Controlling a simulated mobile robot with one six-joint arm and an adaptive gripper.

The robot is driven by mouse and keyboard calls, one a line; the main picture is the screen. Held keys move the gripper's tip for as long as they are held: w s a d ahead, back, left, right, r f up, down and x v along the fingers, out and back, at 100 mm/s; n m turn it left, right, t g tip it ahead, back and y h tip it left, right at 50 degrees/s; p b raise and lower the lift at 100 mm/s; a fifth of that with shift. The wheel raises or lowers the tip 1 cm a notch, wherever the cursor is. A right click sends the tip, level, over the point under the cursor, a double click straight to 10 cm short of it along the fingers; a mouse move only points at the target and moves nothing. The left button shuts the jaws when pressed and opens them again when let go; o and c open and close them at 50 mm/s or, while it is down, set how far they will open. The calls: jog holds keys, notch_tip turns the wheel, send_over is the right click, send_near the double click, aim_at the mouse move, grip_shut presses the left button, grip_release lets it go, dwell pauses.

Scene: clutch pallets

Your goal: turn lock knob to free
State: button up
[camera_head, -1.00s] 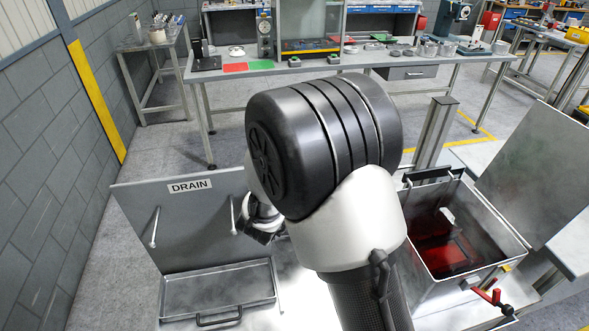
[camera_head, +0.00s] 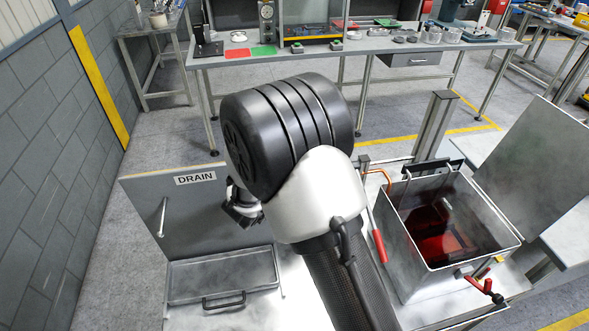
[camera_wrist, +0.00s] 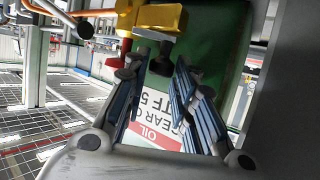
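In the wrist view, a yellow brass block (camera_wrist: 160,17) sits at the top with a dark knob-like part (camera_wrist: 161,65) below it, perhaps the lock knob. A red handle (camera_wrist: 125,48) hangs at its left. My gripper (camera_wrist: 163,72) is open, with its fingers on either side of the dark part; I cannot tell whether they touch it. In the head view my gripper (camera_head: 243,212) shows only partly beside my arm, in front of the DRAIN board (camera_head: 195,215). The brass block cannot be made out there.
A green container (camera_wrist: 222,45) with an oil label (camera_wrist: 160,125) lies behind the fingers. A metal tank (camera_head: 400,250) with dark red liquid stands at the right, with a red-handled valve (camera_head: 480,287) at its front. A shallow lidded tray (camera_head: 222,272) is at the left.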

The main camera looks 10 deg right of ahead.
jog(key=v, duration=1.2)
jog(key=shift+o, duration=0.2)
jog(key=shift+r, duration=0.1)
